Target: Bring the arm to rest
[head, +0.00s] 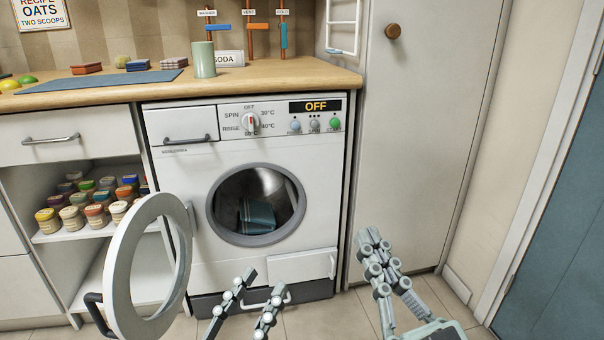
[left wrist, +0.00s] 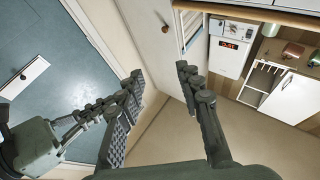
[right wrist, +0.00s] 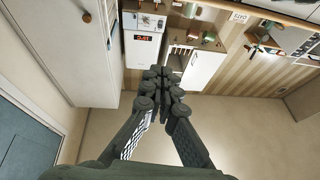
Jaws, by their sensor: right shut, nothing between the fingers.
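My left gripper (head: 265,281) is low in front of the washing machine in the head view, its two fingers apart with nothing between them. The left wrist view shows the same open gap (left wrist: 159,72). My right gripper (head: 370,242) is to the right of it, in front of the tall grey cupboard, with its fingers together. The right wrist view shows its fingertips (right wrist: 160,74) meeting, with nothing held. Both grippers appear clear of the furniture.
The washing machine (head: 180,240) has its round door (head: 122,262) swung open to the left; dark blue cloth (head: 257,216) lies in the drum. Its display reads OFF. Jars (head: 96,216) stand on the left shelf. The tall cupboard (head: 425,130) is closed. Floor (head: 330,318) shows between the grippers.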

